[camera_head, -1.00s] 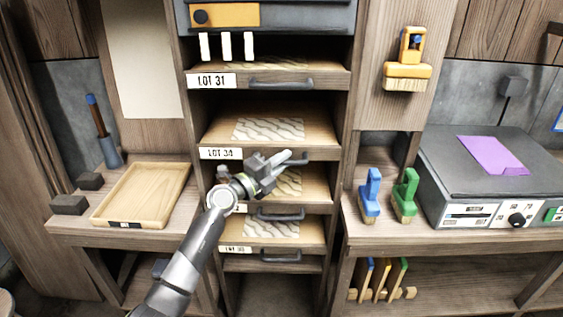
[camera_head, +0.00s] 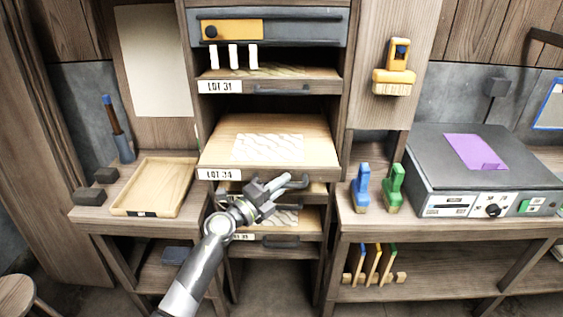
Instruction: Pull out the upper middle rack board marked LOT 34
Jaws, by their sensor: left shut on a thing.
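The rack board marked LOT 34 (camera_head: 223,155) is in the middle of the wooden rack. It sticks out towards me past the rack's side posts. A pale sheet with a wavy pattern (camera_head: 268,148) lies on it. My left gripper (camera_head: 284,184) is shut on the dark handle (camera_head: 298,182) at the board's front edge, right of the label. The gripper hides part of the handle and of the boards below. My right gripper is not in view.
The LOT 31 board (camera_head: 270,88) is above, pushed in. Lower boards with handles (camera_head: 281,242) sit below. A wooden tray (camera_head: 155,187) is on the left bench. Blue (camera_head: 361,189) and green brushes (camera_head: 393,188) stand on the right bench near a grey machine (camera_head: 470,155).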

